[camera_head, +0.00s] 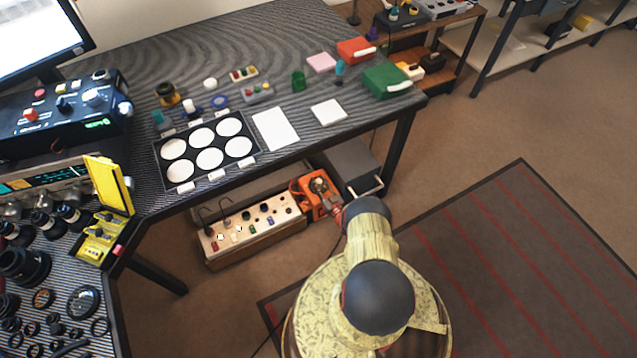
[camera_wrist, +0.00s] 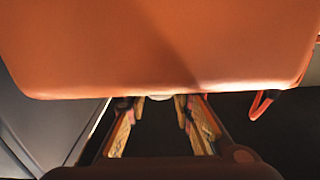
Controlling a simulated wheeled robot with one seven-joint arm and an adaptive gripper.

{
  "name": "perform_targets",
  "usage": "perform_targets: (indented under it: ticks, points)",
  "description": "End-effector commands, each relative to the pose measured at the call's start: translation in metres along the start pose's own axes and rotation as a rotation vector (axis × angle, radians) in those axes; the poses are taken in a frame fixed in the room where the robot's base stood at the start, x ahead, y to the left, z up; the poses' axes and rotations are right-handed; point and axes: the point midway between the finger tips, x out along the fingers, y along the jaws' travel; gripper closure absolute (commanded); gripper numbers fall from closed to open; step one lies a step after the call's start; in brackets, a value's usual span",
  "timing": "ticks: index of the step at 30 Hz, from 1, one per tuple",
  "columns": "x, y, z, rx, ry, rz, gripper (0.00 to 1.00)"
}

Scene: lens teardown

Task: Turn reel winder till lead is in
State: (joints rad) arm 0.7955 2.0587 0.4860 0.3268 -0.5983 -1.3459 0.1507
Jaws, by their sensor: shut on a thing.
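An orange unit (camera_head: 320,188), which I take for the reel winder, sits low beside the table's underside in the head view. A pale round part shows on its top. Its broad orange face (camera_wrist: 150,45) fills the upper wrist view. My gripper (camera_wrist: 161,104) reaches under the lower edge of that face, its two fingers angled inward. It is shut on a small pale part (camera_wrist: 160,97), perhaps the winder's knob or handle, mostly hidden behind the orange edge. The lead cannot be told for sure; an orange loop (camera_wrist: 268,101) hangs at the right.
A wooden box with knobs and jacks (camera_head: 252,232) stands left of the winder, and a grey drawer unit (camera_head: 345,166) stands behind it to the right. The striped table (camera_head: 285,50) overhangs them. Open floor (camera_head: 480,140) lies to the right.

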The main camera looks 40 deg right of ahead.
Motion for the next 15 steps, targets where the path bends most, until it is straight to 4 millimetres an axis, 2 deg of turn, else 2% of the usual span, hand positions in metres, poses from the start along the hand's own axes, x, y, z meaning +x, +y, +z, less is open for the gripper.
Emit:
perform_targets:
  ticks: [9,15]
  points:
    - [-0.0002,0.0000,0.0001,0.000,0.000,0.000,1.00]
    - [-0.0003,-0.0003,0.0003,0.001,-0.001,0.011,1.00]
